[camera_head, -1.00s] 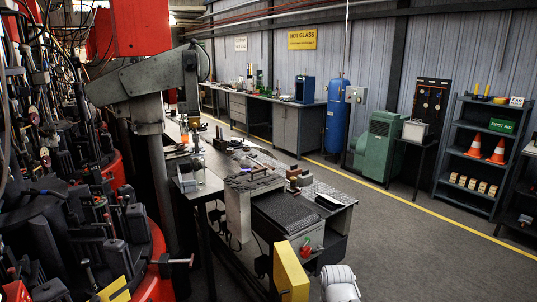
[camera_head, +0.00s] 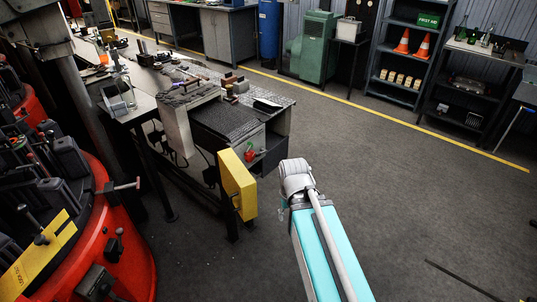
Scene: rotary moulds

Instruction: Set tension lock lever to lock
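A small red part (camera_head: 249,153) sits on the side of the conveyor end (camera_head: 212,118), beside the yellow box. It is too small to tell whether it is the tension lock lever or which way it points. A black-knobbed handle (camera_head: 123,187) sticks out from the red mould machine (camera_head: 122,222) at the left; I cannot tell whether this is the lever either. My own teal and white arm link rises from the bottom centre to a grey-white joint. My gripper is not in view.
A yellow box (camera_head: 238,184) juts out at the conveyor's near end. A yellow plate (camera_head: 45,255) lies on the red machine at lower left. Shelves with traffic cones (camera_head: 402,42) and a blue cylinder (camera_head: 270,30) stand at the back. The grey floor at right is largely clear.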

